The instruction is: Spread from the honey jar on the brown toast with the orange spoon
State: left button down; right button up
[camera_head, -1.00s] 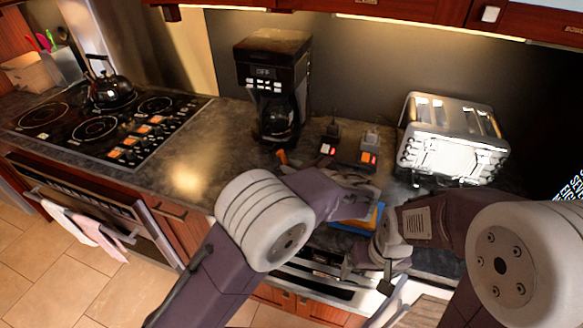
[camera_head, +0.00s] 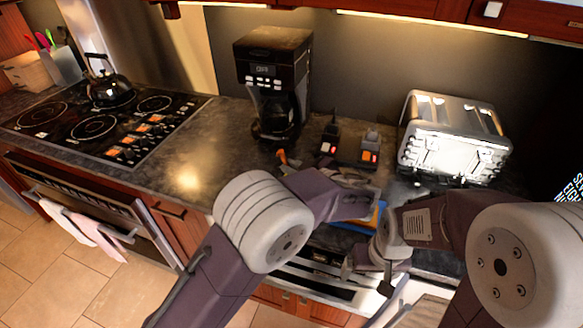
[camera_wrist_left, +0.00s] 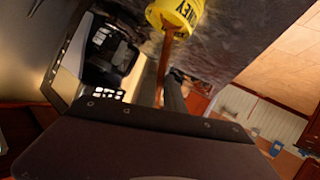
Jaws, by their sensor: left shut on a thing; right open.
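In the left wrist view my left gripper (camera_wrist_left: 165,92) is shut on the thin brownish-orange spoon (camera_wrist_left: 164,60). The far end of the spoon meets the yellow honey jar (camera_wrist_left: 181,12), cut off by the top edge. I cannot tell whether the spoon is inside it. In the head view a small orange piece (camera_head: 282,157), perhaps the spoon, shows beyond my left forearm, which hides much of the left gripper. My right gripper (camera_head: 368,272) is open low in front of the counter edge.
The coffee maker (camera_head: 272,75) and toaster (camera_head: 455,140) stand at the back. Counter near the stove (camera_head: 105,125) is clear.

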pick_arm(q)
jog(key=shift+f+b, duration=0.25)
jog(key=shift+b, duration=0.1)
dwell(0.7)
notch_tip(320, 180, up, 7)
jog(key=shift+p, duration=0.45)
dwell(0.3)
notch_tip(320, 180, up, 6)
jog(key=p, duration=0.1)
dwell(0.5)
dwell(0.3)
